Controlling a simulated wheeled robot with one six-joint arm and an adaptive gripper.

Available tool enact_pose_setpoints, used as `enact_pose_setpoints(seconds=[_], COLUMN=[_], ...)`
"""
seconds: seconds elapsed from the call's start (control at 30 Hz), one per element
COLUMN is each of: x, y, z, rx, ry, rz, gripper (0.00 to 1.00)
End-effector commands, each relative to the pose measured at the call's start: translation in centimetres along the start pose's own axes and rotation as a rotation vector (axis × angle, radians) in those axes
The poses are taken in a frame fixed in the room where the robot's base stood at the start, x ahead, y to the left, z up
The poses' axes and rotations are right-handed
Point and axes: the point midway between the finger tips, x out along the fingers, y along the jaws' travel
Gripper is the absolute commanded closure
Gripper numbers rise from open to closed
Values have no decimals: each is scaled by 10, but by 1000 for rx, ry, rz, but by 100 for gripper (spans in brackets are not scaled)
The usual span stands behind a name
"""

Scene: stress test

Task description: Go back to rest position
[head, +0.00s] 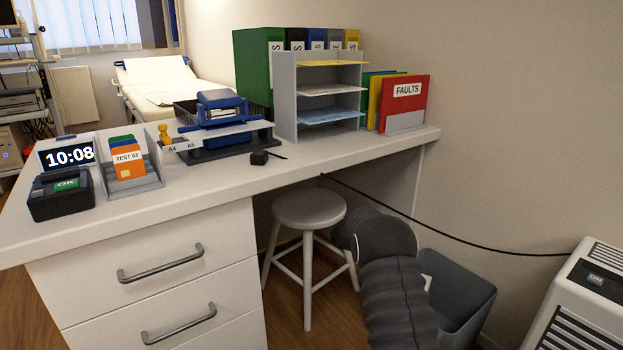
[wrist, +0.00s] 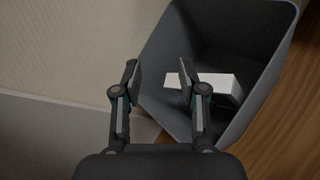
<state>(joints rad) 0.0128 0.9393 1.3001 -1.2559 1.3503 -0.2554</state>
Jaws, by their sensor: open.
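My gripper (wrist: 158,75) shows in the wrist view with its two fingers apart and nothing between them. It is above the near left side of a dark grey bin (wrist: 255,22). A white box-shaped item (wrist: 218,86) lies inside the bin, partly hidden by the right finger. In the head view my grey arm reaches down in front of the bin (head: 468,290), and my gripper is hidden there.
A white desk (head: 215,187) with drawers fills the left and middle. A stool (head: 309,210) stands under it. A black cable (head: 450,235) runs from the desk to a white heater-like unit (head: 585,300) at right. Wooden floor shows between them.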

Motion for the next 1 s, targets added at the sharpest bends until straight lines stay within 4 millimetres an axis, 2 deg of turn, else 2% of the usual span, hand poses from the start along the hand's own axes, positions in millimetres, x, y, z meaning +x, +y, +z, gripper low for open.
enact_pose_setpoints(seconds=[0.2, 0.3, 0.37, 0.57, 1.0], x=[6, -3, -10, -41, -136], y=[-67, -95, -106, -133, -180], z=[-21, -12, -5, 31, 149], rx=[10, 47, 72, 173, 474], ry=[77, 122, 146, 218, 401], rz=[-159, -255, -302, -444, -736], gripper=[58, 58, 58, 58, 58])
